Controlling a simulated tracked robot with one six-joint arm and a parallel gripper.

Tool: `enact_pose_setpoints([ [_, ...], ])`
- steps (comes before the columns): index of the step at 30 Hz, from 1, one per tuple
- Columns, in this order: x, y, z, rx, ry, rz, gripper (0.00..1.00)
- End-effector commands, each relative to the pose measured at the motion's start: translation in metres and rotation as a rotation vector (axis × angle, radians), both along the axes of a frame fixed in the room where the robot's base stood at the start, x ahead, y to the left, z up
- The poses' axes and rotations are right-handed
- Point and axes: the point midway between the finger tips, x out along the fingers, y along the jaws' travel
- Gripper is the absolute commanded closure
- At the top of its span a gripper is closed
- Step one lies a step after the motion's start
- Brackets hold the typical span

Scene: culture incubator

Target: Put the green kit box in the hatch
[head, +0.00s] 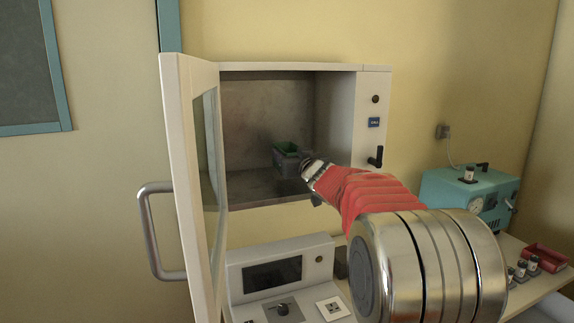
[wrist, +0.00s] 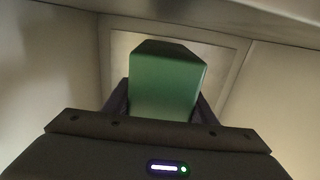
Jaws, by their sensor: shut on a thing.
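The green kit box (head: 287,148) is inside the open chamber of the white incubator (head: 290,68), which I take to be the hatch. My gripper (head: 288,160) reaches into the chamber from the right and is shut on the box. In the wrist view the green box (wrist: 165,85) sits between the two dark fingers of my gripper (wrist: 162,100). In the head view the gripper hides much of the box. I cannot tell whether the box touches the chamber floor (head: 250,190).
The incubator door (head: 190,170) with its metal handle (head: 150,230) stands open at the left. A control panel (head: 280,280) is below. At the right are a teal device (head: 462,190), a red tray (head: 545,258) and several small vials (head: 533,264). The chamber's left side is clear.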

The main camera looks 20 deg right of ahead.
Motion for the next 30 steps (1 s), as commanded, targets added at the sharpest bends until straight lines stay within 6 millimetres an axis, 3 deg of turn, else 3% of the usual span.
enact_pose_setpoints([
  [7, 0.0, -0.001, -0.029, 0.0, 0.001, -0.001, 0.77],
  [19, 0.0, -0.001, -0.033, -0.001, 0.0, -0.001, 0.77],
  [20, 0.0, -0.001, -0.033, -0.001, 0.0, -0.002, 0.47],
  [27, 0.0, -0.001, -0.033, -0.001, 0.0, -0.002, 0.3],
  [30, 0.0, -0.001, -0.033, -0.001, 0.0, -0.002, 0.3],
])
